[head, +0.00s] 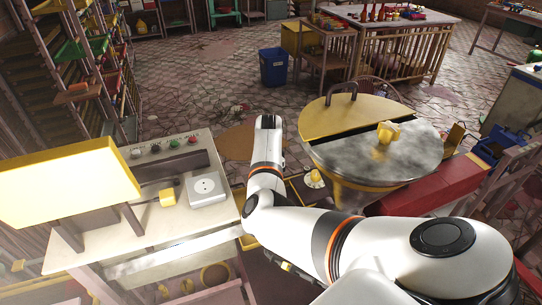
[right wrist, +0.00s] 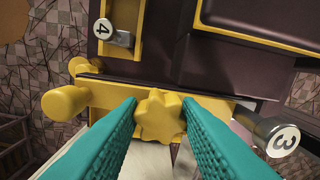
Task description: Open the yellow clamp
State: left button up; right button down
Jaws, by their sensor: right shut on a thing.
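In the right wrist view a yellow clamp bar (right wrist: 105,92) crosses the front of a dark body. A yellow star-shaped knob (right wrist: 158,118) sits at its middle. A rounded yellow knob (right wrist: 65,103) sticks out at its left end. My right gripper (right wrist: 160,104), with ribbed teal fingers, is shut on the star knob, one finger on each side. In the head view my right arm reaches in from the lower right, and its gripper cannot be made out there. My left gripper is not in view.
Metal levers with round tags 4 (right wrist: 103,29) and 3 (right wrist: 283,140) flank the clamp. In the head view a control bench (head: 120,205) stands left, a round table (head: 405,160) right, and a blue bin (head: 273,67) behind.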

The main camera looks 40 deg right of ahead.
jog(key=shift+w+d+r+t, duration=0.3)
jog(key=shift+w+d+r, duration=0.1)
jog(key=shift+w+r, duration=0.35)
jog(key=c, duration=1.3)
grip_release()
jog(key=shift+o, duration=1.3)
jog(key=shift+w+f, duration=0.25)
jog(key=shift+w, duration=0.05)
jog(key=shift+w+f, duration=0.1)
jog(key=shift+w, duration=0.05)
jog(key=shift+s, duration=0.2)
jog(key=shift+r, duration=0.5)
notch_tip(320, 180, up, 11)
jog(key=b, duration=0.2)
jog(key=shift+s+f+b, duration=0.15)
jog(key=shift+b, duration=0.15)
